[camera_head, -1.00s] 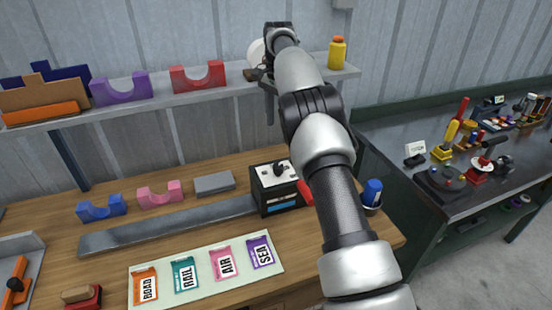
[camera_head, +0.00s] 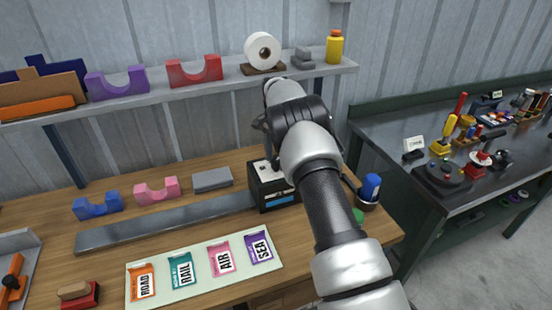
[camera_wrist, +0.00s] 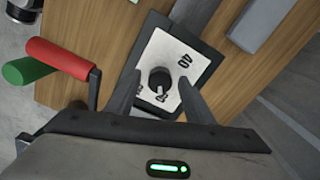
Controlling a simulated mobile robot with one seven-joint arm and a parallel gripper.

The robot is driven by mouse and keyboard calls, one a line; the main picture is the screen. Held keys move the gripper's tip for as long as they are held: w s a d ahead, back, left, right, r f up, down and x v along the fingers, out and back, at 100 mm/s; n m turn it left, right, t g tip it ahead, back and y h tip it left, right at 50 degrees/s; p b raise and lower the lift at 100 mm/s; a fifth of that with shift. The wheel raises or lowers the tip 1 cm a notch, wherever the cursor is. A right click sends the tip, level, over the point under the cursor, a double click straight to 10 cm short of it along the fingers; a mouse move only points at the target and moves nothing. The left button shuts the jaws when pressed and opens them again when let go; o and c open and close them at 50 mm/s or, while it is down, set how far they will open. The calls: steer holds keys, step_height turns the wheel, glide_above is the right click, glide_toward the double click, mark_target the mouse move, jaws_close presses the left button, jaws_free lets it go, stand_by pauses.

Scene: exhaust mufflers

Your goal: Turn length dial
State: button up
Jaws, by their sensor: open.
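The length dial (camera_wrist: 159,80) is a small black knob on a white plate marked with numbers, "40" being readable. The plate is on top of a black box (camera_head: 268,205), which my arm partly covers in the head view. In the wrist view my gripper (camera_wrist: 160,76) is open, with one finger on each side of the dial and a gap to it on both sides. I cannot tell how high the fingertips are above the plate. In the head view the fingers are hidden behind my arm.
A red handle (camera_wrist: 58,58) and a green handle (camera_wrist: 28,66) lie left of the dial in the wrist view. A grey rail (camera_head: 165,222) runs left from the box. A blue-capped bottle (camera_head: 371,185) stands to the right. The shelf (camera_head: 225,84) hangs above.

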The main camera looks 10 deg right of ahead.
steer(key=shift+f, duration=0.1)
steer(key=c, duration=1)
steer(key=shift+c, duration=0.2)
